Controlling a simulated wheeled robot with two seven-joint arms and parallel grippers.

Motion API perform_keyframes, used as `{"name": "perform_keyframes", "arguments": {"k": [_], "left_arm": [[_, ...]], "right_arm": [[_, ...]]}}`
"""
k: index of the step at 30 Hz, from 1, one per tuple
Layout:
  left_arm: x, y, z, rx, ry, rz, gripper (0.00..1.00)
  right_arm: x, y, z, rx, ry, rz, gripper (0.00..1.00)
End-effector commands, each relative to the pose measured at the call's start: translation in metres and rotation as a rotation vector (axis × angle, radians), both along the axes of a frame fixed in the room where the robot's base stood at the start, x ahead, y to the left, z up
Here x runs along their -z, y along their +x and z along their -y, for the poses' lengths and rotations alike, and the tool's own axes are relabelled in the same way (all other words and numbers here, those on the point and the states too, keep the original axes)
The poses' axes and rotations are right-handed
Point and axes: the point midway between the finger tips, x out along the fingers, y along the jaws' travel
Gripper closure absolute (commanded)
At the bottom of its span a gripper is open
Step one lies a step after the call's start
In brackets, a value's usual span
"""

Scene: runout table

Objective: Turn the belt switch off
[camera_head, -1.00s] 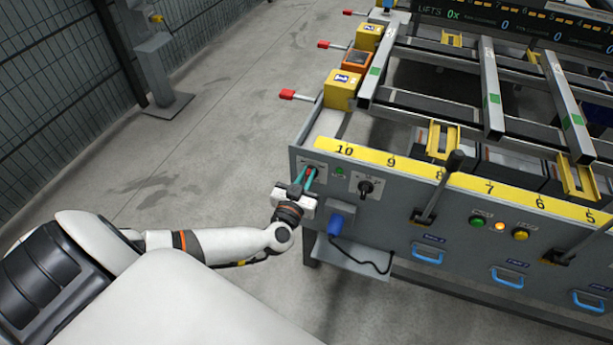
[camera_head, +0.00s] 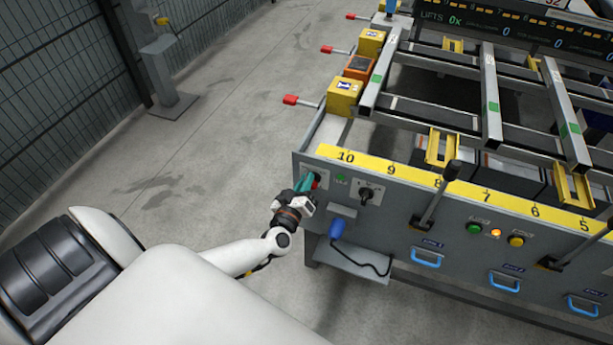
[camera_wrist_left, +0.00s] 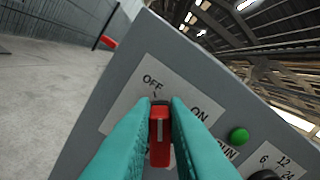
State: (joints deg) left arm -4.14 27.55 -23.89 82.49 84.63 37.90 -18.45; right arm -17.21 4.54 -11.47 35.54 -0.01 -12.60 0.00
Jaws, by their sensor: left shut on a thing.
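The belt switch is a red handle (camera_wrist_left: 159,135) on a pale plate (camera_wrist_left: 122,104) marked OFF and ON, seen close up in the left wrist view. My left gripper (camera_wrist_left: 159,118) has its teal fingers shut on the handle, one on each side. The handle's far end lies just below the OFF mark, with ON off to its right. In the head view my left gripper (camera_head: 306,187) is at the left end of the grey front panel (camera_head: 390,225), and the fingers hide most of the switch. My right gripper is not in view.
A green RUN lamp (camera_wrist_left: 239,135) is beside the switch plate. A black knob (camera_head: 366,190) is to its right, with a blue plug (camera_head: 336,228) below. Black levers (camera_head: 436,195) and blue handles (camera_head: 425,258) line the panel.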

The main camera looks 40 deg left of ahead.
Motion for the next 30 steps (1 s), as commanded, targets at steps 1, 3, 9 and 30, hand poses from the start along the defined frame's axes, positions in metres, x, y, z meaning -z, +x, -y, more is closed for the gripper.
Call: {"name": "perform_keyframes", "arguments": {"k": [1,3,9,30], "left_arm": [[0.0024,-0.0011,-0.0005,-0.001,-0.031,0.004,1.0],[0.0027,-0.0012,-0.0009,-0.002,-0.069,0.014,1.0],[0.0034,-0.0012,-0.002,-0.001,-0.146,0.033,1.0],[0.0036,-0.0013,-0.0028,-0.001,-0.186,0.043,0.72]], "right_arm": [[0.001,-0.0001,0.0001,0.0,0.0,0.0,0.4],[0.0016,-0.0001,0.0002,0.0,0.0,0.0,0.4],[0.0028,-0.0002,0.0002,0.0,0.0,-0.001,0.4],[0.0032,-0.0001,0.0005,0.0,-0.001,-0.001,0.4]]}}
